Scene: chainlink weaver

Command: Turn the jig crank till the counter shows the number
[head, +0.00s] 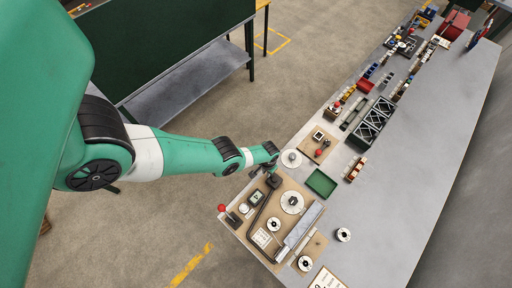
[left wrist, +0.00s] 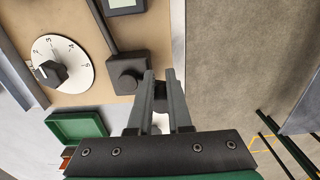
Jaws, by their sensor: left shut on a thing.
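The jig is a tan board (head: 282,188) on the near end of the bench. A black bar runs along it to a black block with a round hub (left wrist: 127,75), which looks like the crank. The block also shows in the head view (head: 273,181). My left gripper (left wrist: 160,80) is shut on a small dark piece beside the block, probably the crank handle, mostly hidden by the fingers. In the head view my left gripper (head: 270,168) is at the board's far edge. A small counter with a pale screen (left wrist: 124,3) is cut off at the top; its digits are unreadable.
A white numbered dial with a black knob (left wrist: 60,68) lies beside the crank. A green tray (head: 320,183) stands just past the board. The bench's right side (head: 420,190) is clear.

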